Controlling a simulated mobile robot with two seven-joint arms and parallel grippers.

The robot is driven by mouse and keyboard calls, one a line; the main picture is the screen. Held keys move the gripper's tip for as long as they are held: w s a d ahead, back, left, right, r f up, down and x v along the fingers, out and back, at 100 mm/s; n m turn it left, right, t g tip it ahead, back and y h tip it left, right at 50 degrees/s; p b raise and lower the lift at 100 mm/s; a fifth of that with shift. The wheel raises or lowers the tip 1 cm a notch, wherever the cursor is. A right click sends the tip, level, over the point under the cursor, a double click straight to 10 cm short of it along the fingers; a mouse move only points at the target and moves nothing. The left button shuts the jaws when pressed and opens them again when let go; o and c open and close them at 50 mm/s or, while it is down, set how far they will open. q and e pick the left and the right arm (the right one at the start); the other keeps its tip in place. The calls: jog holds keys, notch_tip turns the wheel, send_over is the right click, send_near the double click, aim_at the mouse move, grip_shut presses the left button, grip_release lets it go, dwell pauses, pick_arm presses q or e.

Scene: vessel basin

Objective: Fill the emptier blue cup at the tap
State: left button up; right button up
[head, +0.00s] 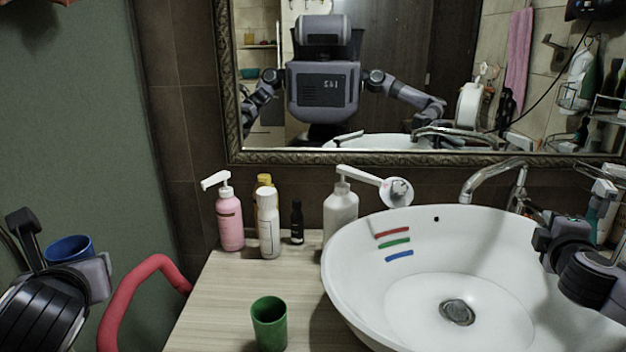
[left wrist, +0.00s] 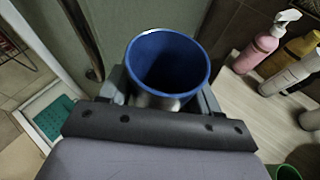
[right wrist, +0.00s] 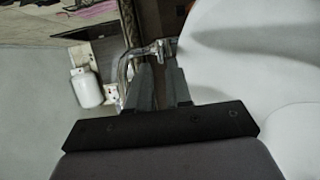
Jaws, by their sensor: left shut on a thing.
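One blue cup (head: 68,248) is in view, held upright or nearly so at the far left, off the counter. My left gripper (head: 85,268) is shut on it; in the left wrist view the fingers flank the cup (left wrist: 168,62). Its inside looks dark blue and I cannot make out any water in it. The metal tap (head: 492,178) stands behind the white basin (head: 345,275); I cannot tell whether it runs. My right gripper (head: 556,240) is over the basin's right side. Its fingers (right wrist: 160,88) look closed together and empty, with the tap (right wrist: 128,65) beyond them.
A green cup (head: 269,325) stands on the wooden counter (head: 215,305), left of the basin. A pink pump bottle (head: 230,222), a white pump bottle (head: 340,210) and smaller bottles line the back. A red curved bar (head: 145,275) lies between the blue cup and the counter.

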aim_at(532, 208)
jog(key=shift+x, duration=3.4)
grip_shut()
